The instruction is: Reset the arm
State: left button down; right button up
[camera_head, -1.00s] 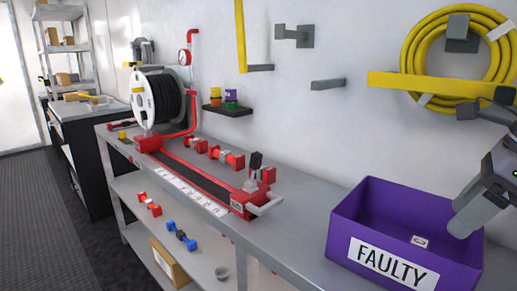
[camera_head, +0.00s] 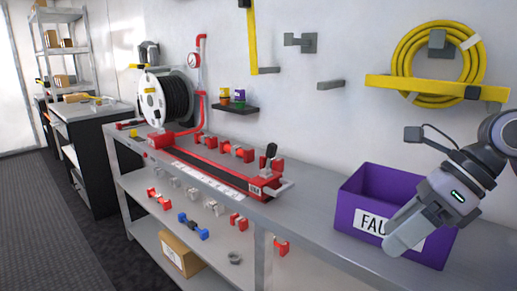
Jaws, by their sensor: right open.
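My right gripper (camera_head: 403,241) comes in from the right edge in the head view, its grey fingers pointing down and left. It is open and nothing shows between the fingers. It hangs in front of the purple bin (camera_head: 352,192) and hides part of its front wall and its FAULTY label (camera_head: 371,221). The bin sits on the grey workbench; what lies inside it cannot be seen. My left gripper is not in view.
The workbench (camera_head: 320,212) carries a red test rig (camera_head: 205,163) and a hose reel (camera_head: 153,102). A yellow hose coil (camera_head: 400,60) hangs on the wall. Red and blue fittings (camera_head: 193,226) and a cardboard box (camera_head: 180,255) sit on lower shelves. Dark floor lies open at left.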

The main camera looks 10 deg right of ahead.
jog(key=a+r+m+y+p, duration=0.2)
jog(key=a+m+y+p, duration=0.3)
jog(key=a+y, duration=0.8)
jog(key=w+d+f+m+t+h+p, duration=0.1)
jog(key=d+f+m+t+h+p, duration=0.15)
jog(key=f+m+t+h, duration=0.85)
jog(key=w+d+f+m+t+h+p, duration=0.1)
jog(key=d+f+m+t+h, duration=0.3)
jog(key=m, duration=1.5)
jog(key=s+f+m+g+h+p, duration=0.1)
jog(key=s+f+m+g, duration=0.5)
jog(key=s+f, duration=0.7)
notch_tip(320, 180, down, 4)
jog(key=shift+s+d+f+m+h, duration=0.1)
jog(key=shift+s+d+m+h, duration=0.25)
jog(key=shift+m+h, duration=0.7)
jog(key=shift+w+d, duration=0.1)
